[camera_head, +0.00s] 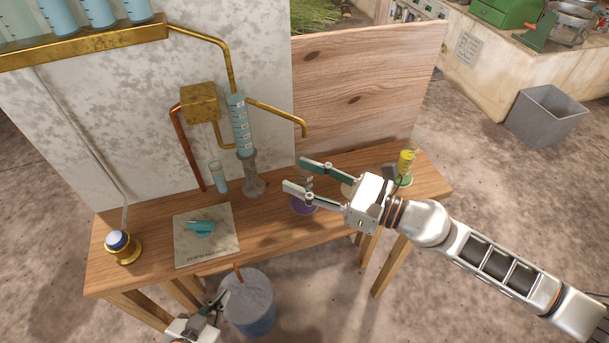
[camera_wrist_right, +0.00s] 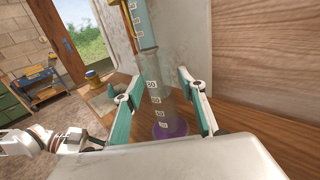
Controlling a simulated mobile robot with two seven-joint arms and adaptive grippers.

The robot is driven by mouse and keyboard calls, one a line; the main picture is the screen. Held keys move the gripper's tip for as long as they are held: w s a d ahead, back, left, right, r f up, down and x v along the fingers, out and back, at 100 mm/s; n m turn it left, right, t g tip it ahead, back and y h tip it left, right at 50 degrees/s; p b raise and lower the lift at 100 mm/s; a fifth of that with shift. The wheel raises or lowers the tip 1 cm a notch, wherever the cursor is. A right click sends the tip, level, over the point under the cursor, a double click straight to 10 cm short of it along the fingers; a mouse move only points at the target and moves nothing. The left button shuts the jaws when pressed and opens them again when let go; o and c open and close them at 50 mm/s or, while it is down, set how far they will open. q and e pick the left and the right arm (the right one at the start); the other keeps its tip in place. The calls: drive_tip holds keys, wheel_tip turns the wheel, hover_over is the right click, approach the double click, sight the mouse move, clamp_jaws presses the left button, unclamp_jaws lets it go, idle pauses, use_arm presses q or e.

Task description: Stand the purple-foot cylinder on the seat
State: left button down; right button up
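The purple-foot cylinder is clear and upright on the table; its purple foot (camera_head: 303,207) shows below my right gripper (camera_head: 292,173) in the head view. In the right wrist view its graduated tube (camera_wrist_right: 160,100) stands between the two teal-padded fingers, above the purple foot (camera_wrist_right: 170,130). The fingers are spread on either side of the tube; contact is not clear. My left gripper (camera_head: 218,302) is low at the front, beside the bucket; its opening is unclear. I cannot tell for sure which part is the seat. A grey pedestal (camera_head: 254,178) stands under the blue-filled column (camera_head: 240,125).
A brass pipe ends in a spout (camera_head: 304,131) above the table. A small glass of blue liquid (camera_head: 219,178), a stone slab (camera_head: 190,252) with a teal item (camera_head: 201,228), and a brass-based knob (camera_head: 122,246) stand left. A yellow-topped item (camera_head: 406,161) is at right; a bucket (camera_head: 250,310) is in front.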

sight(312, 182)
use_arm(q)
drive_tip(key=shift+f, duration=0.1)
use_arm(e)
drive_tip(key=shift+r, duration=0.2)
drive_tip(key=shift+d, duration=0.2)
drive_tip(key=v, duration=0.1)
drive_tip(key=b+v, duration=0.1)
drive_tip(key=v, duration=0.1)
drive_tip(key=b+v, duration=0.1)
drive_tip(key=v, duration=0.1)
drive_tip(key=shift+f, duration=0.4)
drive_tip(key=b+v, duration=0.2)
drive_tip(key=v, duration=0.3)
drive_tip(key=shift+s+d+r, duration=0.15)
drive_tip(key=shift+d, duration=0.05)
use_arm(q)
drive_tip(key=f, duration=0.1)
drive_tip(key=a+f, duration=0.1)
drive_tip(key=f, duration=0.1)
drive_tip(key=shift+a+f+b, duration=0.1)
drive_tip(key=shift+b, duration=0.2)
use_arm(e)
drive_tip(key=shift+s+d+r, duration=0.25)
drive_tip(key=shift+s+d, duration=0.05)
drive_tip(key=shift+d, duration=0.2)
use_arm(q)
drive_tip(key=shift+s+f, duration=0.1)
drive_tip(key=shift+f, duration=0.05)
